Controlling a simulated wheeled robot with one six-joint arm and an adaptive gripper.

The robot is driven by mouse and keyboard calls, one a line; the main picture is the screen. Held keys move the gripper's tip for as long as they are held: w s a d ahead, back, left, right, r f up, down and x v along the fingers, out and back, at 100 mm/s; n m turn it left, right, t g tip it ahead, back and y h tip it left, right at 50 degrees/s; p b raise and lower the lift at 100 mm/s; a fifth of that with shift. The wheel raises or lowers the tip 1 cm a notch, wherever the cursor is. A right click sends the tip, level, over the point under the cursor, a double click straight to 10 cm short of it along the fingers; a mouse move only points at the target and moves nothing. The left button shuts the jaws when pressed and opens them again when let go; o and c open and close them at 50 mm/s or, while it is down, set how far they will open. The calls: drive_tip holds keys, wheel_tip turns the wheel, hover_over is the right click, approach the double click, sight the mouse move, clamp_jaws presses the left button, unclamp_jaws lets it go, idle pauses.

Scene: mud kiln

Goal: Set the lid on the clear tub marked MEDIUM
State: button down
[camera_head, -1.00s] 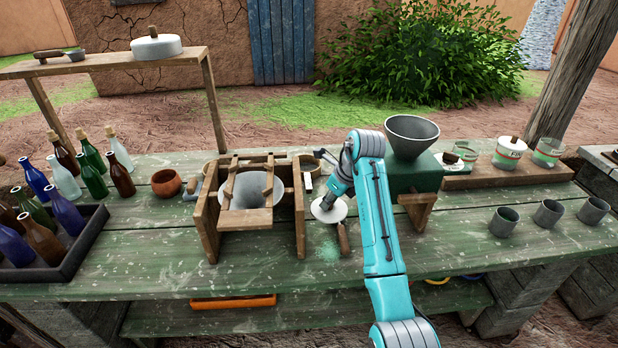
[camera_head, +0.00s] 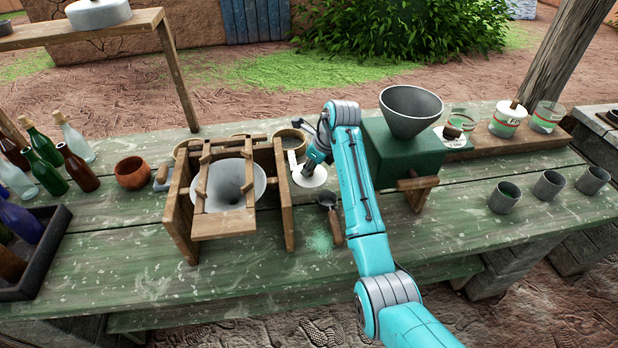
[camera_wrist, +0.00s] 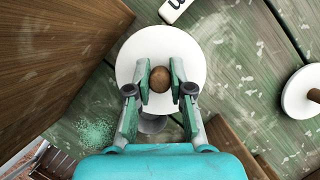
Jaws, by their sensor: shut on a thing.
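My gripper (camera_head: 316,161) is shut on the brown knob of a round white lid (camera_head: 309,178). The wrist view shows the knob (camera_wrist: 161,79) between my fingertips and the lid (camera_wrist: 134,56) flat beneath them. I cannot tell how far the lid is above the table. Three clear tubs stand at the back right: a left one (camera_head: 463,117), a middle one (camera_head: 506,124) with a white lid on, and a right one (camera_head: 548,119). The left and right tubs look open. I cannot read MEDIUM on any tub. My gripper is well left of them.
Another white lid (camera_head: 444,140) lies near the left tub. A green box with a grey funnel (camera_head: 411,112) stands between my gripper and the tubs. A wooden frame (camera_head: 283,207) is close on the left.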

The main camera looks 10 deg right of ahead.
sight(313, 174)
drive_tip(key=shift+f, duration=2.35)
drive_tip(key=c, duration=1)
unclamp_jaws()
drive_tip(key=shift+f, duration=0.1)
drive_tip(key=shift+c, duration=0.2)
